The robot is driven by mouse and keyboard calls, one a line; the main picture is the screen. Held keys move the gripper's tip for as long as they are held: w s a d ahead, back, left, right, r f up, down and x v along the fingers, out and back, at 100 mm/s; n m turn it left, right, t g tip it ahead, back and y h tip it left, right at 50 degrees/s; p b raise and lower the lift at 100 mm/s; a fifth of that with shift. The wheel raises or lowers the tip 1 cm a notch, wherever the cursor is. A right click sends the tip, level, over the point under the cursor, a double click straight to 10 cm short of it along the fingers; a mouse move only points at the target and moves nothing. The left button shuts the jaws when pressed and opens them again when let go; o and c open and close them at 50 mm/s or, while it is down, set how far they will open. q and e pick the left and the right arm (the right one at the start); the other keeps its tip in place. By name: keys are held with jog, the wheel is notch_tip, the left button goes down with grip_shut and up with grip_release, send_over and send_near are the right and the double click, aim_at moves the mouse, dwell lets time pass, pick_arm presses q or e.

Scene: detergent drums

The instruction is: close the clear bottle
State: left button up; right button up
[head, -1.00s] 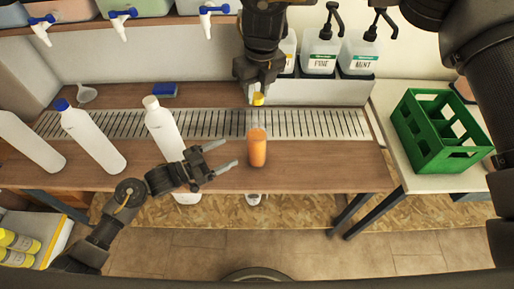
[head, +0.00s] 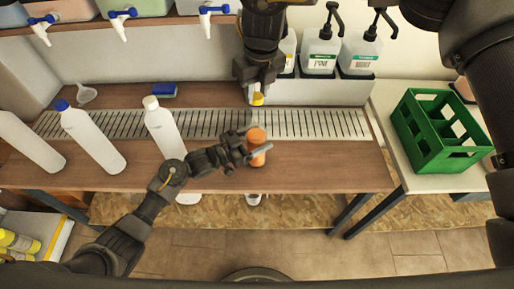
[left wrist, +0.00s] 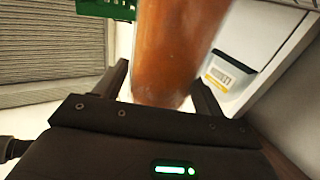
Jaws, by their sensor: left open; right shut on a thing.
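The clear bottle, filled with orange (head: 256,160), stands upright at the front of the wooden bench. My left gripper (head: 258,140) is open, with its fingers on either side of the bottle near its upper part. In the left wrist view the orange bottle (left wrist: 172,50) fills the space between the fingers; whether they touch it I cannot tell. My right gripper (head: 257,92) is shut on a small yellow cap (head: 258,99), held behind and above the bottle over the slotted grate. The bottle's mouth is partly hidden by my left gripper.
White bottles (head: 163,130) stand to the left, one with a blue cap (head: 92,135). Pump bottles (head: 321,50) stand at the back. A green crate (head: 440,130) sits on the right table. The bench right of the orange bottle is clear.

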pick_arm(q)
jog(key=c, duration=1.1)
jog(key=shift+c, duration=0.2)
pick_arm(e)
jog(key=shift+f, duration=2.5)
jog(key=shift+f, duration=0.1)
jog(key=shift+a+f, duration=0.1)
jog(key=shift+f, duration=0.7)
jog(key=shift+f, duration=0.5)
